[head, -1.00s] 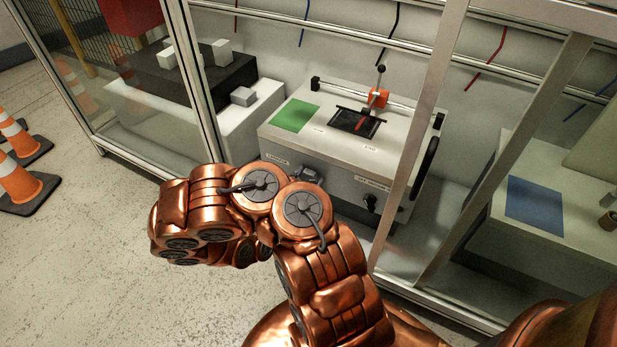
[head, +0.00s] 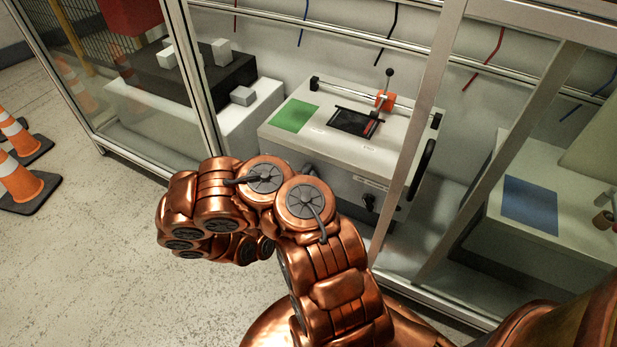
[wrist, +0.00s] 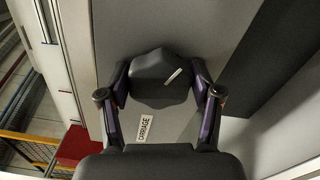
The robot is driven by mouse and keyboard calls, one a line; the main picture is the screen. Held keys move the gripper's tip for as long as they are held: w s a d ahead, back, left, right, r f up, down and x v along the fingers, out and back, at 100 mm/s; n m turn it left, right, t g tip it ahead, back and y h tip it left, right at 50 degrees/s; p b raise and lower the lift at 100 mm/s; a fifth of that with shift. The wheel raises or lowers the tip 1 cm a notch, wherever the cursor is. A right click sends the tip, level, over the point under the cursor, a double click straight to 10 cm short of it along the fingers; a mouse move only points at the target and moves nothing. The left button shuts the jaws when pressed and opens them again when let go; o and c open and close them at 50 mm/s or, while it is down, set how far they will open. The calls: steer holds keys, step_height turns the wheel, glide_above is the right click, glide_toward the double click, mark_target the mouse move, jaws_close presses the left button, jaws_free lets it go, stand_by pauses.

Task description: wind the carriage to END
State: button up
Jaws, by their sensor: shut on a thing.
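The orange carriage (head: 384,101) sits on a metal rail on top of the white machine, with a dark ball-topped lever rising from it. A red strip (head: 371,129) shows at the right end of the black window, on the side of the END label (head: 368,149), which is too blurred to read well now. In the wrist view, my gripper (wrist: 161,84) is shut on a dark knob (wrist: 155,88) with a white mark slanting to upper right. The CARRIAGE label (wrist: 145,128) is beside the knob. In the head view my copper arm hides this knob and the gripper.
A second dark knob (head: 368,202) is on the machine's front at right. A green patch (head: 294,115) lies on its top. Glazed enclosure posts (head: 420,130) stand right of my arm. Traffic cones (head: 22,180) stand at far left; the floor between is clear.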

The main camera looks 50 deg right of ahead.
steer(key=m+p, duration=0.1)
steer(key=m, duration=0.4)
steer(key=shift+f, duration=0.1)
steer(key=shift+m, duration=0.4)
steer(key=o, duration=1.2)
steer(key=shift+c, duration=0.2)
steer(key=v, duration=1.2)
